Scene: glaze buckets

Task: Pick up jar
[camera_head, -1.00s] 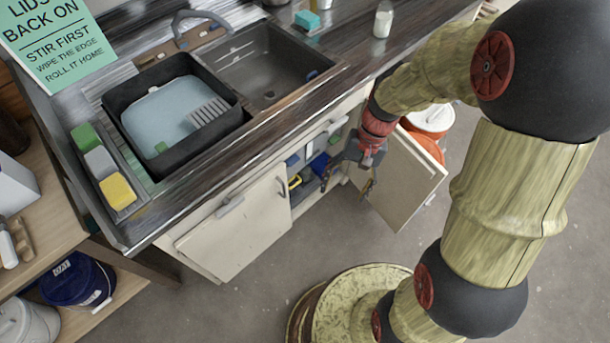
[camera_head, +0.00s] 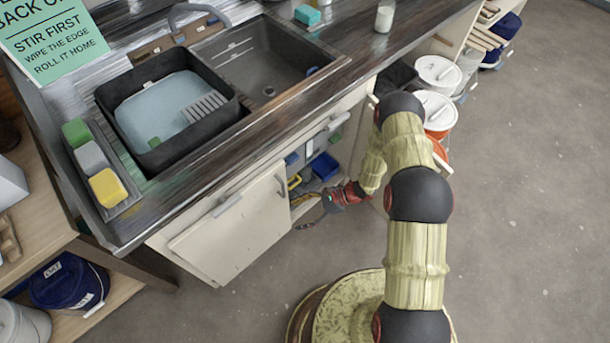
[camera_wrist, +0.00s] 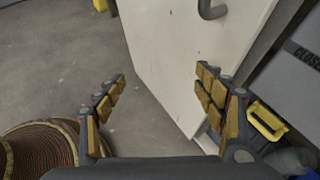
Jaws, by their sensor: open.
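A small whitish jar (camera_head: 385,16) stands upright on the dark countertop, right of the sink, at the top edge of the head view. It does not show in the wrist view. My gripper (camera_head: 311,211) is low in front of the open cabinet under the counter, well below and apart from the jar. In the wrist view my gripper (camera_wrist: 161,75) is open, with nothing between its fingers. Floor and a pale cabinet door lie beyond the fingers.
The cabinet door (camera_head: 232,228) with a handle is left of my gripper. A blue bin (camera_head: 324,166) and a yellow-handled thing (camera_wrist: 267,120) are in the cabinet. The sink (camera_head: 265,65) and a black tub (camera_head: 178,150) fill the counter. Lidded buckets (camera_head: 437,75) stand right. The right floor is clear.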

